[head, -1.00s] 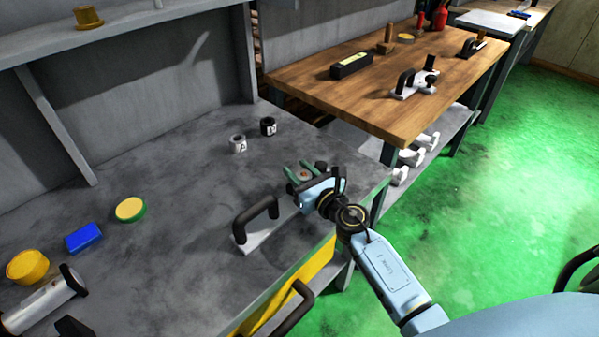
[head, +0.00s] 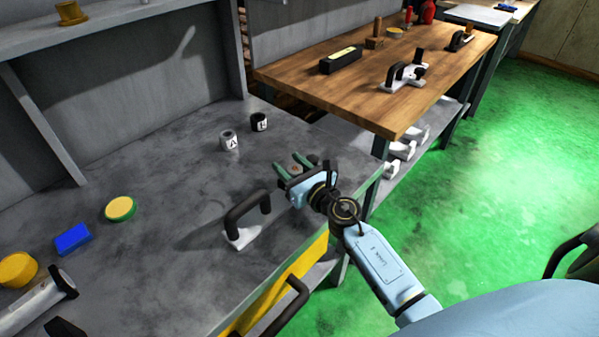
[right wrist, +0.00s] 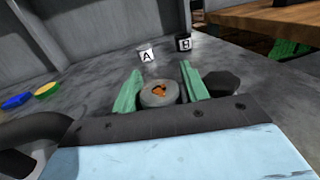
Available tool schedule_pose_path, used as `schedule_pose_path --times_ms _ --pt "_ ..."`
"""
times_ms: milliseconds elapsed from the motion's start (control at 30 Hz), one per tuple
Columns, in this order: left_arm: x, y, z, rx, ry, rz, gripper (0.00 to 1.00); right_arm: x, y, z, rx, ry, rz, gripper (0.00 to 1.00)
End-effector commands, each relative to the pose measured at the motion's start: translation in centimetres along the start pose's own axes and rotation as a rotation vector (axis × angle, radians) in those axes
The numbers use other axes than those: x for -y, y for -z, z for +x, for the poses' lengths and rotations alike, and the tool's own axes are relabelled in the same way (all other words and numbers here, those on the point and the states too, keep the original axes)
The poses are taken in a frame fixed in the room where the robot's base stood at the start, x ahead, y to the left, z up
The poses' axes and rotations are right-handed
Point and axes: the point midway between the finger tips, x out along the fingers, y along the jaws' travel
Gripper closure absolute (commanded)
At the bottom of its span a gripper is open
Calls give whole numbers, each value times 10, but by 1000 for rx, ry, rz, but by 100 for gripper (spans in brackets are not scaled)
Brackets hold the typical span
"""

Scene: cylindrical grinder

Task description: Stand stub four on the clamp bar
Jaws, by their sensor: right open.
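In the right wrist view, a grey round piece with an orange-brown centre (right wrist: 159,93) stands between the fingers (right wrist: 161,90). It may be the stub, but I see no number on it and cannot tell whether the fingers touch it. A dark knob (right wrist: 222,83) is just right of the right finger. My left gripper is not in view.
A grey piece marked A (head: 229,140) and a black piece marked B (head: 259,122) stand behind the gripper. A yellow-green disc (head: 119,208) and blue block (head: 72,238) lie at left. A wooden table (head: 370,95) holds another handled white bar (head: 404,77).

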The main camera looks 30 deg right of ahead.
Motion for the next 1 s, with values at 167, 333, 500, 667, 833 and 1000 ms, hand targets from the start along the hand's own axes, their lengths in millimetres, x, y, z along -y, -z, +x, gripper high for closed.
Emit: schedule_pose_path --times_ms 167,333,500,667,833,1000 --pt "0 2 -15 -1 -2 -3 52 -4 -1 -5 -29 -6 1 55" --pt "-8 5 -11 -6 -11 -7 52 -2 2 -44 -26 -5 -1 55" --pt "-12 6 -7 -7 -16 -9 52 -1 0 -79 -22 -2 1 55" --pt "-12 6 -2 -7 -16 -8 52 -1 -1 -104 -19 -1 2 55" --pt "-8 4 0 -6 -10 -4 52 -1 -3 -119 -17 -1 2 55" --pt "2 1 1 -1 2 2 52 -1 -5 -122 -15 -1 2 55"
